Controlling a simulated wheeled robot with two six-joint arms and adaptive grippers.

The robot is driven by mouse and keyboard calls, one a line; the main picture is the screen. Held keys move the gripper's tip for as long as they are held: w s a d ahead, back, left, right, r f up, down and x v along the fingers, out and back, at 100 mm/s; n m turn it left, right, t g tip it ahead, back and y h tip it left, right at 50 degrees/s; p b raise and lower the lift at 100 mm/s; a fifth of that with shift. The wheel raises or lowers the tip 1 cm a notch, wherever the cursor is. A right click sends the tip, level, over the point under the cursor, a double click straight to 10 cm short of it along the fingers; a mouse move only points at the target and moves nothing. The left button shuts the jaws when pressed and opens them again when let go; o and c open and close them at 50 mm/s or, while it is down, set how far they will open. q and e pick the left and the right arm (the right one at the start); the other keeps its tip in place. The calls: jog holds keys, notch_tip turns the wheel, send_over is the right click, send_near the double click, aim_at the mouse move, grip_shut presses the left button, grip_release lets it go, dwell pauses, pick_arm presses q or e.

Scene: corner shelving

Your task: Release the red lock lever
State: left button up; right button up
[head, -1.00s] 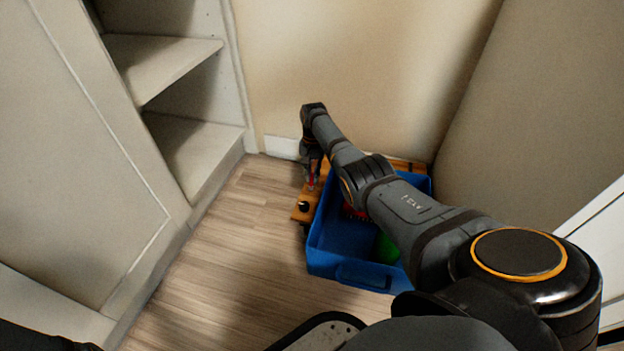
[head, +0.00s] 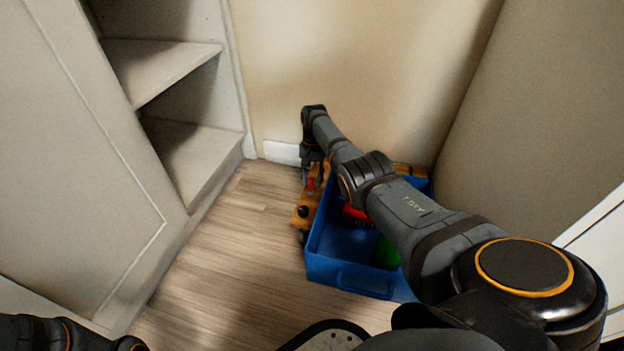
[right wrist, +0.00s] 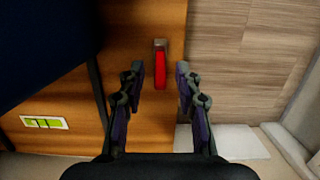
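The red lock lever (right wrist: 160,68) is mounted near the edge of an orange-brown wooden board (right wrist: 130,110), beside the blue crate. In the right wrist view it lies just beyond and between the fingertips of my right gripper (right wrist: 160,78), which are apart and empty. The lever also shows small in the head view (head: 311,184), just below my right gripper (head: 309,172). I cannot tell whether a fingertip touches it. My left arm enters the head view at the lower left corner, but its gripper is not seen.
A blue crate (head: 345,277) with red and green things inside stands on the wooden base, partly under my right arm. A black knob (head: 303,211) sits on the base's near corner. Shelves (head: 165,65) stand at the left, walls behind and right. Floor (head: 215,265) at left is clear.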

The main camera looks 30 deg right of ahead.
notch_tip(320, 180, up, 12)
jog(key=w+d, duration=0.1)
jog(key=shift+w+d, duration=0.2)
jog(key=shift+d, duration=0.05)
dwell(0.5)
